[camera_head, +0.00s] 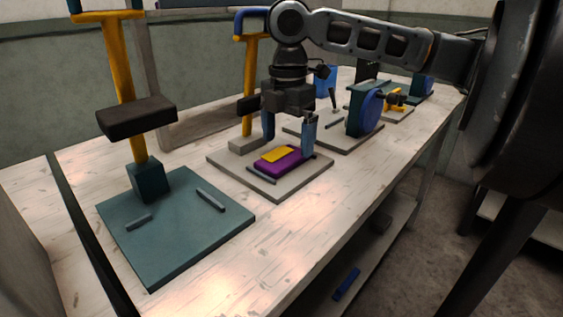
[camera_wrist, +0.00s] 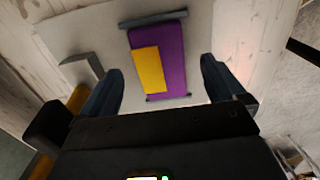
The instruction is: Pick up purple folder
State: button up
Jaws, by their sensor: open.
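The purple folder (camera_head: 291,162) lies flat on a grey base plate (camera_head: 285,188) in the middle of the bench, with a yellow piece (camera_head: 276,154) on top of it. In the wrist view the purple folder (camera_wrist: 172,55) lies between two dark bars, with the yellow piece (camera_wrist: 149,69) over its left part. My gripper (camera_head: 290,132) is above the plate, its two blue-grey fingers apart. In the wrist view my gripper (camera_wrist: 160,90) is open, one finger on each side of the folder's lower part, with nothing held. I cannot tell the exact height above the folder.
A teal plate (camera_head: 165,250) with a yellow post (camera_head: 122,85) and black block (camera_head: 136,117) stands at the left. A blue wheel-like part (camera_head: 370,110) stands behind on another plate. Another yellow post (camera_head: 249,75) rises close beside my gripper. The bench's front edge is bare.

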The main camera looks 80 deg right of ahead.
aim_at(287, 155)
jog(key=shift+f, duration=1.5)
jog(key=shift+c, duration=0.2)
jog(key=c, duration=1.2)
jog(key=shift+r, duration=0.15)
